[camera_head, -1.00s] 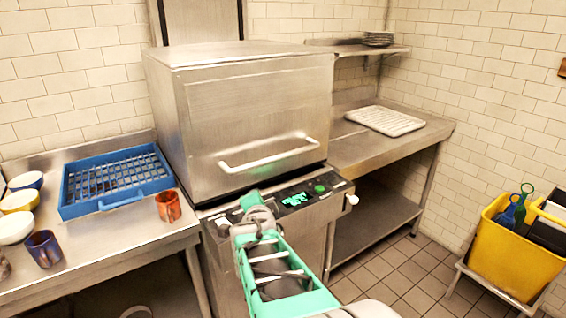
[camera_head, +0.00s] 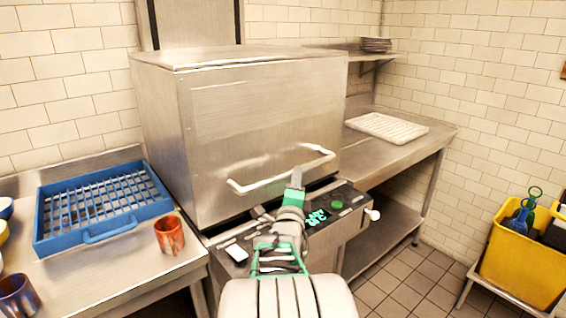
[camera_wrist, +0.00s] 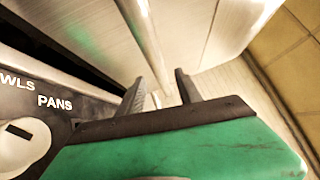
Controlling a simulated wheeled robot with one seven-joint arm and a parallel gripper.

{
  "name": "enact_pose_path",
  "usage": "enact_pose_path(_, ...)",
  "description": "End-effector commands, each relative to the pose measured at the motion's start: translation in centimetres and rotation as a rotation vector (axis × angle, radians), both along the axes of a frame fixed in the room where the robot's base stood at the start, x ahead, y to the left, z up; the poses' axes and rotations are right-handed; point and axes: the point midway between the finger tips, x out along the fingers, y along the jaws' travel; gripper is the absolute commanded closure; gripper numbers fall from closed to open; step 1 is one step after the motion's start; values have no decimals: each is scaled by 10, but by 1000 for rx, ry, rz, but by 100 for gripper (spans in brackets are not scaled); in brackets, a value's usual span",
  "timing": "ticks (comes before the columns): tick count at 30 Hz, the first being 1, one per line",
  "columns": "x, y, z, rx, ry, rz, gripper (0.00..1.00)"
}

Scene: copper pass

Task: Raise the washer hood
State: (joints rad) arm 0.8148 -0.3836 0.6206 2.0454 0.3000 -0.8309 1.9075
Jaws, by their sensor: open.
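The washer hood (camera_head: 235,115) is a large steel box, lowered, with its bottom edge just above the control panel (camera_head: 320,218). Its pale bar handle (camera_head: 255,185) runs across the lower front. My gripper (camera_head: 297,176) is raised in front of the handle and overlaps its middle in the head view. In the wrist view my gripper (camera_wrist: 164,84) is open, and the handle bar (camera_wrist: 148,40) runs down to between the two fingers. The fingers are not closed on it. Whether they touch it I cannot tell.
A blue rack (camera_head: 80,232) and an orange cup (camera_head: 169,235) stand on the left counter. A white tray (camera_head: 386,127) lies on the right counter. A yellow bin (camera_head: 515,265) stands at the far right. A knob (camera_head: 372,215) sticks out from the panel's right end.

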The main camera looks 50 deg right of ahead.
Motion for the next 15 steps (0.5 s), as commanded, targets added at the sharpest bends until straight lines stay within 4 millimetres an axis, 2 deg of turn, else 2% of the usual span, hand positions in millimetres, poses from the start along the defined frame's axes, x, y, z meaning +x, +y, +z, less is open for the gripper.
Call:
enact_pose_path(5, 9, -15, 3, 2, 0, -1, 59)
enact_pose_path(12, 33, -52, 9, 1, 1, 1, 59)
enact_pose_path(15, 39, -62, 11, 1, 2, 1, 59)
